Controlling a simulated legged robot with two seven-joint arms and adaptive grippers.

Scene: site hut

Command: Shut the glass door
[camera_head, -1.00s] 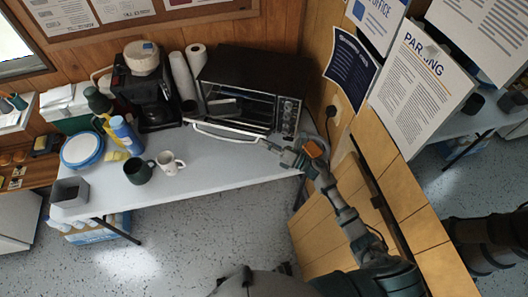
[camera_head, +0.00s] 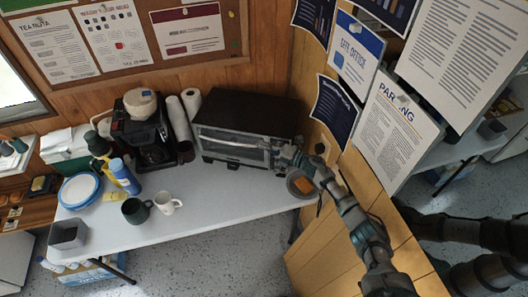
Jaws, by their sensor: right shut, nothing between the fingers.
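The toaster oven (camera_head: 240,107) stands at the back right of the white table (camera_head: 225,196), against the wood wall. Its glass door (camera_head: 232,150) is upright against the oven front, with the light handle bar across it. I cannot tell whether a thin gap is left. My right gripper (camera_head: 279,153) is shut and empty at the right end of the oven front, close to the door's edge. Whether it touches the door cannot be told. It hides part of the control panel. My left gripper is not in view.
A coffee maker (camera_head: 146,135), paper rolls (camera_head: 180,120) and a dark cup (camera_head: 185,152) stand left of the oven. A wood partition (camera_head: 340,235) borders the right side.

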